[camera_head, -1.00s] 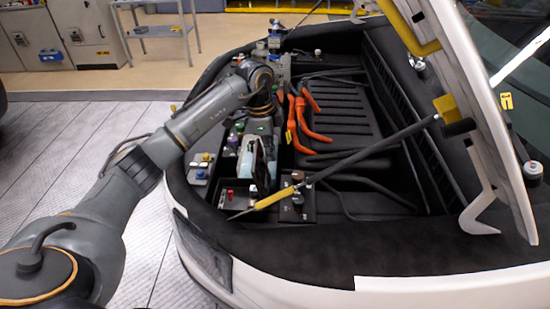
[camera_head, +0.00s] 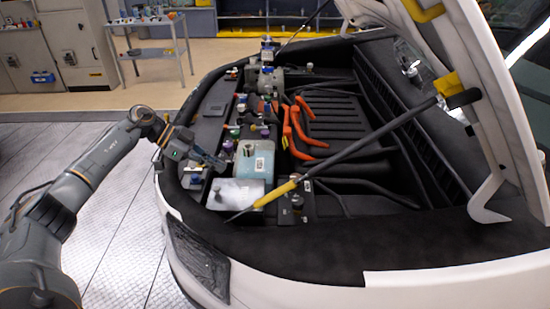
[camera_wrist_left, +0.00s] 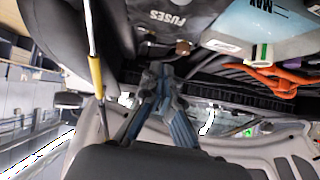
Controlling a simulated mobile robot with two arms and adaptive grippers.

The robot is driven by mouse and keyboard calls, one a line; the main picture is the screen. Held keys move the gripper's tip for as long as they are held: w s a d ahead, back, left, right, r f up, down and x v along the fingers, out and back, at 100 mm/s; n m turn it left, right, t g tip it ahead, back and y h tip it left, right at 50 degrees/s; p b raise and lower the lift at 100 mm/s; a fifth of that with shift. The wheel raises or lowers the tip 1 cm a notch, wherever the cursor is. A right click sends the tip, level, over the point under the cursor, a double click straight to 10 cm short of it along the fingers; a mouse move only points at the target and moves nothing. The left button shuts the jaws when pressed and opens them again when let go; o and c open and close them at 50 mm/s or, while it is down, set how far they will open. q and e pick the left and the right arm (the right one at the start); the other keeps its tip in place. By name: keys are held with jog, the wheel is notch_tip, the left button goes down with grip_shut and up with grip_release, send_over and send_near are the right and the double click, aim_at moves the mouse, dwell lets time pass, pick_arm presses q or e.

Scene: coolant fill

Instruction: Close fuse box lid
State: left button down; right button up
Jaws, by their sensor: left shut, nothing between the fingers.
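The fuse box lid (camera_head: 235,193) lies flat over its box near the front left of the engine bay, with bright glare on it in the head view. In the left wrist view the lid (camera_wrist_left: 165,22) is dark and bears the word FUSES. The box's inside is hidden. My left gripper (camera_head: 223,165) is shut and empty, beyond and to the left of the lid, apart from it as far as I can tell. Its fingertips (camera_wrist_left: 160,70) also show in the left wrist view. My right gripper is out of view.
A pale blue coolant tank (camera_head: 255,165) stands just behind the lid. A yellow-gripped prop rod (camera_head: 276,194) crosses near the lid's right front corner. Orange cables (camera_head: 300,135) run right of the tank. The raised hood (camera_head: 480,110) is at right.

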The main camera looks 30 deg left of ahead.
aim_at(215, 189)
pick_arm(q)
jog(key=a+f+b, duration=0.1)
jog(key=s+a+f+h+b, duration=0.1)
jog(key=f, duration=0.1)
jog(key=a+f+t+h+b, duration=0.1)
jog(key=f, duration=0.1)
jog(key=shift+s+f, duration=0.15)
jog(key=shift+f, duration=0.05)
jog(key=shift+s+a+f+b, duration=0.15)
jog(key=shift+f+b, duration=0.05)
jog(key=shift+f, duration=0.35)
jog(key=shift+s+a+f+b, duration=0.1)
jog(key=shift+f+b, duration=0.1)
jog(key=shift+f, duration=0.3)
jog(key=shift+s+f, duration=0.1)
jog(key=shift+f, duration=0.1)
jog(key=shift+r, duration=0.1)
notch_tip(215, 189, up, 5)
jog(key=p, duration=0.5)
jog(key=s+a+r+b, duration=0.1)
jog(key=s+a+b, duration=0.3)
jog(key=a, duration=0.4)
jog(key=shift+s+a+r, duration=0.2)
jog(key=shift+a+r, duration=0.15)
jog(key=shift+a, duration=0.05)
